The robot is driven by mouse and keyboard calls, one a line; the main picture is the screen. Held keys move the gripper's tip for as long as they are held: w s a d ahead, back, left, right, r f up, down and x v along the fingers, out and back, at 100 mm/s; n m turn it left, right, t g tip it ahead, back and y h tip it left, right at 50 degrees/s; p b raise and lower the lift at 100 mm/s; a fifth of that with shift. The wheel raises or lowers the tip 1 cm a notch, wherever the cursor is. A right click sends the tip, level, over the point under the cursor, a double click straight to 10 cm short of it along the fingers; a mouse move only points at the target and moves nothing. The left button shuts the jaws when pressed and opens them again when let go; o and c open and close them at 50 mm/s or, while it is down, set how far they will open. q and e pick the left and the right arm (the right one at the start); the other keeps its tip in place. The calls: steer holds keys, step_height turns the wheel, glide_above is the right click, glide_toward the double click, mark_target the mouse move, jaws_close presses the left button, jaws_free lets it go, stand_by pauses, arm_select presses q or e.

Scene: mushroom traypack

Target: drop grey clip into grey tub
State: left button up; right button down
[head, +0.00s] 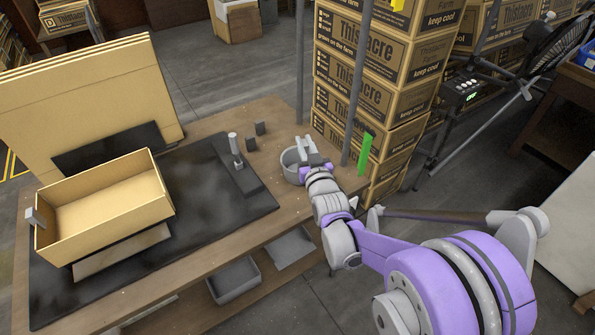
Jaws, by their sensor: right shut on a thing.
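The round grey tub (289,171) stands on the right end of the wooden bench. My right gripper (304,147) is over the tub's rim, at its right and back side. It is shut on a small grey piece, the grey clip, which is mostly hidden by the fingers and hard to make out. I cannot tell whether the clip is touching the tub. Another grey clip (36,217) sits on the left corner of the open cardboard tray. My left gripper is not in view.
The open cardboard tray (152,188) rests on a black mat (205,205). Two small dark blocks (250,143) and an upright handled tool (235,150) stand left of the tub. A grey post (358,85) and stacked cartons (375,60) are close behind the gripper.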

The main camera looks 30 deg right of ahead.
step_height(320, 180, down, 5)
steer(key=b, duration=0.3)
steer(key=shift+f, duration=0.1)
steer(key=c, duration=0.7)
jaws_free()
steer(key=v, duration=1)
steer(key=shift+s+a, duration=0.1)
steer(key=shift+s, duration=0.25)
